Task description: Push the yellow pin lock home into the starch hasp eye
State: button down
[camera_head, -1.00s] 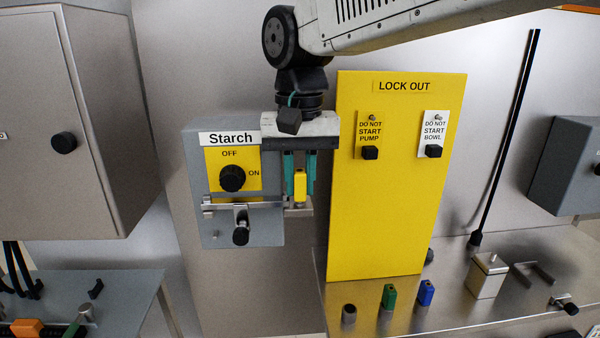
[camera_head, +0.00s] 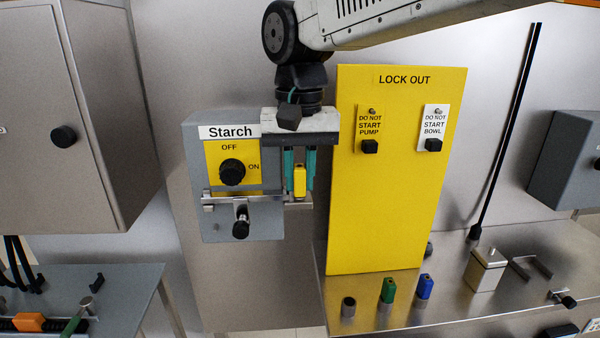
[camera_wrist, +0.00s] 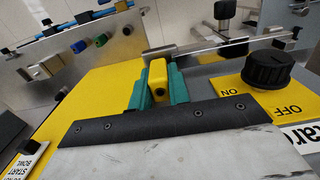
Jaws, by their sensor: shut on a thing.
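The yellow pin lock (camera_head: 299,182) is between the teal fingers of my gripper (camera_head: 300,180), which is shut on it. It also shows in the wrist view (camera_wrist: 158,77), yellow between the two teal fingers. The pin lock sits at the right end of the metal hasp bar (camera_head: 262,198), which crosses the front of the grey Starch box (camera_head: 217,222). The lower end of the pin lock is at the bar's level. The hasp eye is hidden or too small to make out, so I cannot tell how deep the pin sits.
The Starch box carries a black OFF/ON knob (camera_head: 232,171) and a black-tipped plunger (camera_head: 241,228). The yellow LOCK OUT board (camera_head: 395,215) stands close to the right of my gripper. Green (camera_head: 387,290) and blue (camera_head: 425,287) pin locks stand on the steel shelf (camera_head: 460,296).

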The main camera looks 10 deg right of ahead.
jog(key=shift+f, duration=0.25)
jog(key=c, duration=1.3)
grip_release()
jog(key=shift+d, duration=0.1)
jog(key=shift+o, duration=0.2)
jog(key=shift+s, duration=0.1)
